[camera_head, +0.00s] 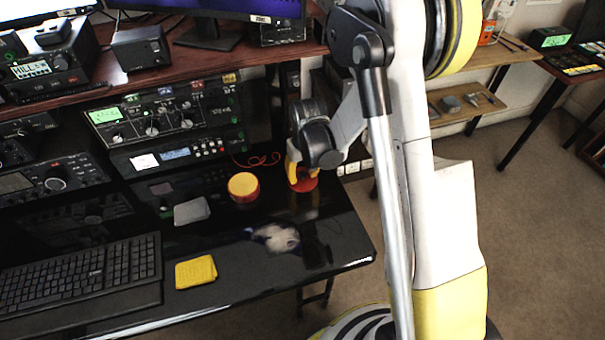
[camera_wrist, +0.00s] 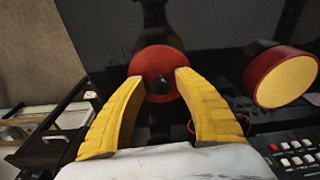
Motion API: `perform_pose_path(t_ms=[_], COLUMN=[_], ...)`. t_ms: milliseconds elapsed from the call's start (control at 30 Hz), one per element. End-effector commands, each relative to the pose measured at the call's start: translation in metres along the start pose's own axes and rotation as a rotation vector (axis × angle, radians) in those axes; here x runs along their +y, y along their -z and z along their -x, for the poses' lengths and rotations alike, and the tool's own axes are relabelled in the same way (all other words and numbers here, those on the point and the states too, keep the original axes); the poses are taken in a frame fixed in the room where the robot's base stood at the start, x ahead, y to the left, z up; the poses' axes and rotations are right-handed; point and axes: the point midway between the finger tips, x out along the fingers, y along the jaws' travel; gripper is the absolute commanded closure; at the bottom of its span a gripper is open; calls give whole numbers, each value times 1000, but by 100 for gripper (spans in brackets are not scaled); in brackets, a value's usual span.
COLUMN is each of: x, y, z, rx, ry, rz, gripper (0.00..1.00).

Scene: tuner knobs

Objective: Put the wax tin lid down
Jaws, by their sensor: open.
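The wax tin lid is a red disc with a dark knob in the middle; it shows between my fingertips in the wrist view (camera_wrist: 158,62) and partly behind my gripper in the head view (camera_head: 305,185). It appears to lie on the black desk. My gripper (camera_wrist: 160,77) is open, with one yellow finger on each side of the knob; I cannot tell whether the fingertips touch the lid. The gripper also shows in the head view (camera_head: 297,175). The red tin with yellow wax (camera_head: 243,187) stands open to the left of the lid; it also shows in the wrist view (camera_wrist: 286,80).
A radio stack (camera_head: 170,120) stands behind the tin. A grey pad (camera_head: 191,211), a yellow folded cloth (camera_head: 196,272), a crumpled white and blue rag (camera_head: 276,238) and a keyboard (camera_head: 85,275) lie on the desk (camera_head: 235,265). The desk's right edge is near the lid.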

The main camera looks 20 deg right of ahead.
Motion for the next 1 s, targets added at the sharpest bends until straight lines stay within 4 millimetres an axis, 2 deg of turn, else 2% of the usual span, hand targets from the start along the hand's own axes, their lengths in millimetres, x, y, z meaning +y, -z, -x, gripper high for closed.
perform_pose_path(t_ms=[167,500,600,867,967,1000], x=[0,0,0,0,-2,-2], y=[1,1,1,-2,-10,-15], z=[13,90,106,136,164,180], rx=[0,0,0,15,53,75], ry=[0,0,0,-2,-6,-9], rz=[0,0,0,-3,-10,-13], gripper=[62,62,62,62,62,62])
